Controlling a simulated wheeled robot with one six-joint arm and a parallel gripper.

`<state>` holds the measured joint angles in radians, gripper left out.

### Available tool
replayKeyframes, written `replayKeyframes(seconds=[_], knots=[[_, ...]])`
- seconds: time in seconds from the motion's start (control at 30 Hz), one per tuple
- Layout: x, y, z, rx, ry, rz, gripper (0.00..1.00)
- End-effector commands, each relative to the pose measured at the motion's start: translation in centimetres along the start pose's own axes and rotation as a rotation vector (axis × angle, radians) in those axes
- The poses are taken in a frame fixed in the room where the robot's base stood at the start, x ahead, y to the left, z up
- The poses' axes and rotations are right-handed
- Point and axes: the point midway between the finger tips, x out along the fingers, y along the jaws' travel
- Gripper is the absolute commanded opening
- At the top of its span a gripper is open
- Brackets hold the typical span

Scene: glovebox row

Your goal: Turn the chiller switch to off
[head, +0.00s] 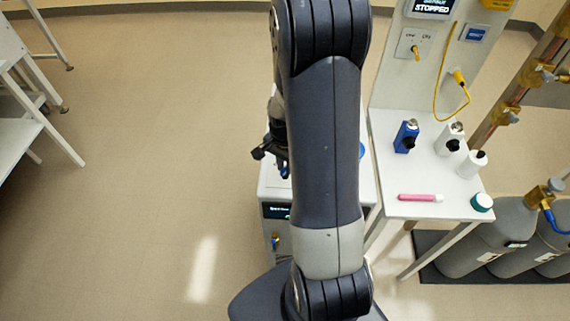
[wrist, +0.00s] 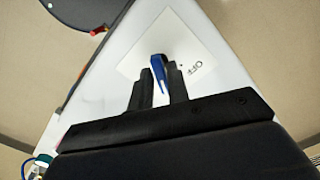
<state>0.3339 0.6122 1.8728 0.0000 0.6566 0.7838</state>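The chiller (head: 268,237) is a white box with a dark display, partly hidden behind my arm in the head view. Its white top carries a pale square plate (wrist: 130,70) with a blue switch handle (wrist: 157,64); printed letters reading OFF sit to the right of the handle in the wrist view. My gripper (wrist: 160,74) has its two dark fingers close together, one on each side of the blue handle, which fills the gap near the fingertips.
To the right stands a white table (head: 405,208) with a blue bottle (head: 405,137), white bottles and a pink tube (head: 416,197). Grey gas cylinders (head: 490,240) lie beyond it. A white shelf unit (head: 25,130) stands far left. The floor (head: 150,130) between is clear.

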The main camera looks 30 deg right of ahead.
Motion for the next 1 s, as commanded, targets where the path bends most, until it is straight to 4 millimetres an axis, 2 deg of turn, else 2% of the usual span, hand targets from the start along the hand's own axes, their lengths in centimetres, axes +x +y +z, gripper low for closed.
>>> replayKeyframes(seconds=[0.03,0.2,0.57,1.0], knots=[[-0.01,0.0,-0.01,0.0,0.0,0.0,0.12],[-0.02,-0.01,-0.01,0.0,0.0,0.0,0.0],[0.04,-0.01,-0.01,-0.024,0.0,0.0,0.0],[0.14,0.03,-0.03,-0.284,0.001,-0.001,0.0]])
